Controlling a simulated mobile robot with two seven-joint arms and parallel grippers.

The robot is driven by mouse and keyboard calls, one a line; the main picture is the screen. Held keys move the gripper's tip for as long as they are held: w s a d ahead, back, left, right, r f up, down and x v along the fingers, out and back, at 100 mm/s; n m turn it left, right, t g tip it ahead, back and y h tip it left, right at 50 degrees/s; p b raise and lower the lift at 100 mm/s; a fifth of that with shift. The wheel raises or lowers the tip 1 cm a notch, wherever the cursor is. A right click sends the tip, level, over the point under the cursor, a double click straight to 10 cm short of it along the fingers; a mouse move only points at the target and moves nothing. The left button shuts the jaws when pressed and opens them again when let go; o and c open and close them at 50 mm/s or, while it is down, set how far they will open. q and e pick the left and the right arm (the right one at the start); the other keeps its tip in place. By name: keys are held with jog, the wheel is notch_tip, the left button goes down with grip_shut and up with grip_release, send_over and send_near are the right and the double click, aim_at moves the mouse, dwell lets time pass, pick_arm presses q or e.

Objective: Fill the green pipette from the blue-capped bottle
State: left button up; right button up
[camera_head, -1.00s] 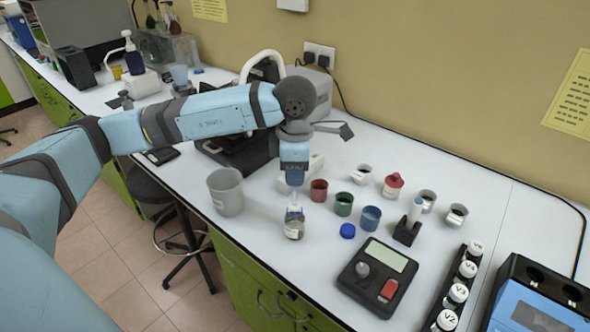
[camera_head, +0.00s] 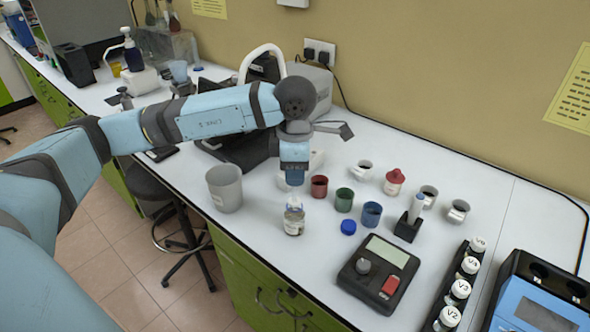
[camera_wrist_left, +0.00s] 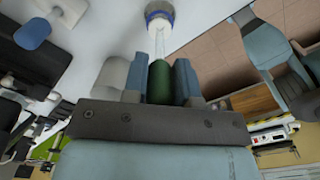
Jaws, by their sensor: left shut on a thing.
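My left gripper (camera_head: 294,184) points down, just above a small clear bottle (camera_head: 293,224) with a pale label, which stands upright and uncapped on the bench. In the left wrist view the gripper (camera_wrist_left: 160,72) is shut on the green bulb of the pipette (camera_wrist_left: 159,82). The pipette's clear stem runs down to the bottle's round mouth (camera_wrist_left: 160,10); its tip appears to be inside the neck, but the depth and any liquid in the stem cannot be told. A blue cap (camera_head: 348,227) lies on the bench right of the bottle. My right gripper is not seen.
A grey beaker (camera_head: 224,190) stands left of the bottle. Red (camera_head: 319,187), green (camera_head: 344,200) and blue (camera_head: 371,214) cups stand close on its right. A black stand (camera_head: 407,228), a scale (camera_head: 362,282) and a vial rack (camera_head: 443,300) are farther right.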

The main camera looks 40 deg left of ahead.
aim_at(295, 189)
pick_arm(q)
jog(key=shift+f+b, duration=0.6)
jog(key=shift+f, duration=0.15)
jog(key=shift+f+b, duration=1.75)
jog(key=shift+f, duration=0.15)
jog(key=shift+o, duration=1.1)
jog(key=shift+c, duration=1.3)
jog(key=o, duration=0.4)
jog(key=shift+r, duration=0.15)
